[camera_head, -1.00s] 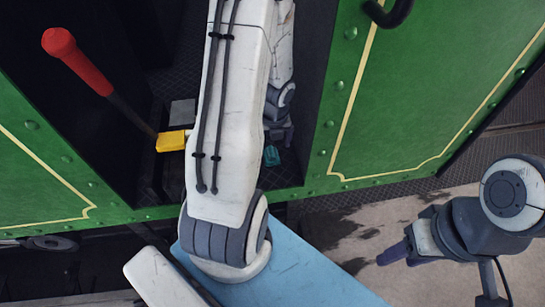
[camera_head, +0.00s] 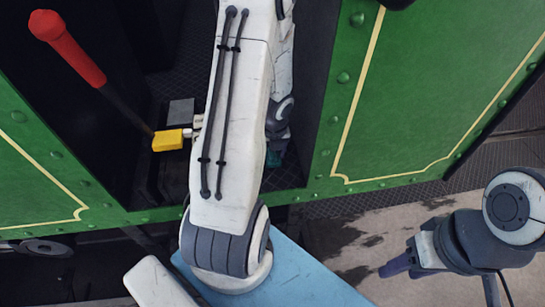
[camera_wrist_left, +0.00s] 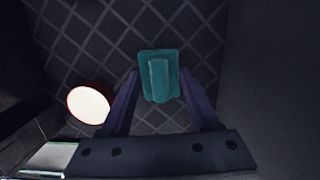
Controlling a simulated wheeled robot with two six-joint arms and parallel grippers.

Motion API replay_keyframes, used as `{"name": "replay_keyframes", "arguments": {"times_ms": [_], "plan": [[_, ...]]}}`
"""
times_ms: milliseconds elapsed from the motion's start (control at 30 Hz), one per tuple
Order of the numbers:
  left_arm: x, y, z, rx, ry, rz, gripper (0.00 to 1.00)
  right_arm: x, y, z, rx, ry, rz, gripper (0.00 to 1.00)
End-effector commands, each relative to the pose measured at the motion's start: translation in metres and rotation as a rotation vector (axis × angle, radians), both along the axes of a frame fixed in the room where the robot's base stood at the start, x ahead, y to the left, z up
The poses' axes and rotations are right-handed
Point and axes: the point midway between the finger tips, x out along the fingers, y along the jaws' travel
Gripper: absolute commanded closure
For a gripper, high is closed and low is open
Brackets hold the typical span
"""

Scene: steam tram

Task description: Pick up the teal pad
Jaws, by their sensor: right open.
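The teal pad (camera_wrist_left: 158,76) lies on the dark ridged floor and has a raised bar along its middle. In the left wrist view, my left gripper (camera_wrist_left: 159,78) is open, with one purple finger on each side of the pad. I cannot tell whether the fingers touch it. In the head view, a sliver of the teal pad (camera_head: 274,158) shows beside my left arm, which hides most of it. My right gripper (camera_head: 396,264) is open and empty at the lower right, outside the green tram wall.
A lever with a red handle (camera_head: 66,48) and a yellow block (camera_head: 167,140) stands left of my left arm. A green panel (camera_head: 430,100) edges the opening on the right. In the left wrist view, a round white thing with a red rim (camera_wrist_left: 90,103) is left of the fingers.

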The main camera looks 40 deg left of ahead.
Motion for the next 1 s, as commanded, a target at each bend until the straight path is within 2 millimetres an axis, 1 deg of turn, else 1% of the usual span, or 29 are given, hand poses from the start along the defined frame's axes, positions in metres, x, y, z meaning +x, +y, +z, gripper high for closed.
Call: {"name": "replay_keyframes", "arguments": {"times_ms": [233,367,467,700,833,1000], "plan": [[0.0,0.0,0.0,0.0,0.0,0.0,0.92,0.0,0.0,0.0,0.0,0.0,0.0,0.5],[0.0,0.0,0.009,0.0,0.0,0.0,0.92,0.0,0.0,0.008,0.0,0.0,0.0,0.5],[0.0,0.0,0.024,0.0,-0.001,0.0,0.92,0.0,0.0,0.021,0.0,0.0,0.0,0.5],[0.0,0.0,0.07,0.001,-0.002,0.0,0.92,0.0,0.0,0.057,0.0,0.0,-0.002,0.5],[0.0,0.0,0.088,0.001,-0.002,0.0,0.92,0.0,0.0,0.068,0.0,0.0,-0.002,0.5],[0.0,0.0,0.1,0.0,-0.001,0.0,0.92,0.0,0.0,0.073,0.0,0.0,-0.003,0.5]]}}
